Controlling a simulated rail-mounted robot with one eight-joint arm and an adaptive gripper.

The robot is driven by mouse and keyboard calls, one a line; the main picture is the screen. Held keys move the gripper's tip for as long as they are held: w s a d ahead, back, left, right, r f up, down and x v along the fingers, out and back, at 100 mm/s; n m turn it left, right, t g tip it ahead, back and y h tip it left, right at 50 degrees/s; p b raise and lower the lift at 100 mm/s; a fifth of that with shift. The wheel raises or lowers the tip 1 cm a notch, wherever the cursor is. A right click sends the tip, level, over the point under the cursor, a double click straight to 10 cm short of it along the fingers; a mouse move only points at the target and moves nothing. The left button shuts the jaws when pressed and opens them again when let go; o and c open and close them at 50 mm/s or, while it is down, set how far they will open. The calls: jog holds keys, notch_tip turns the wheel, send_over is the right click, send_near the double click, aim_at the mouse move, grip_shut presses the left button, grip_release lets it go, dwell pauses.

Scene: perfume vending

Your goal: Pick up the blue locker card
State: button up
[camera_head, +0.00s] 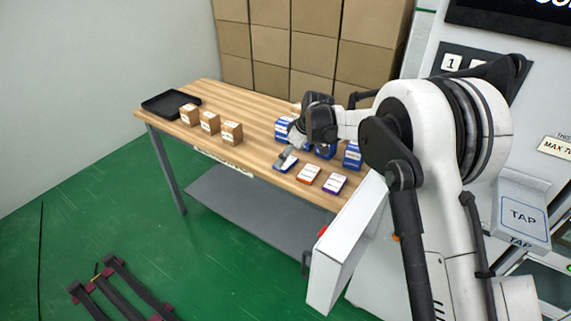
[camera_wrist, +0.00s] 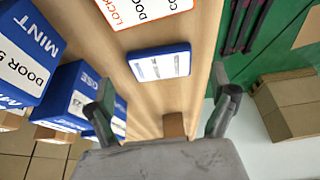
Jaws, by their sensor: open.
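The blue locker card (camera_head: 286,163) lies flat near the front edge of the wooden table, leftmost in a row of three cards. In the wrist view the blue card (camera_wrist: 160,63) shows its white label and blue rim, ahead of the fingertips. My gripper (camera_head: 291,151) is just above the card in the head view and partly covers it. In the wrist view my gripper (camera_wrist: 164,98) is open, with its two fingers wide apart and nothing between them. I cannot tell the exact height of the fingertips above the card.
An orange card (camera_head: 308,174) and a purple card (camera_head: 335,183) lie to the right. Blue boxes (camera_head: 352,156) stand behind the cards. Several brown boxes (camera_head: 231,133) and a black tray (camera_head: 171,104) are on the table's left. The wooden table (camera_head: 262,150) is clear between brown boxes and cards.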

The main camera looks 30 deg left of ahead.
aim_at(287, 162)
jog(key=x, duration=0.3)
jog(key=shift+d, duration=0.1)
jog(key=c, duration=1.3)
jog(key=shift+o, duration=0.2)
jog(key=shift+r, duration=0.15)
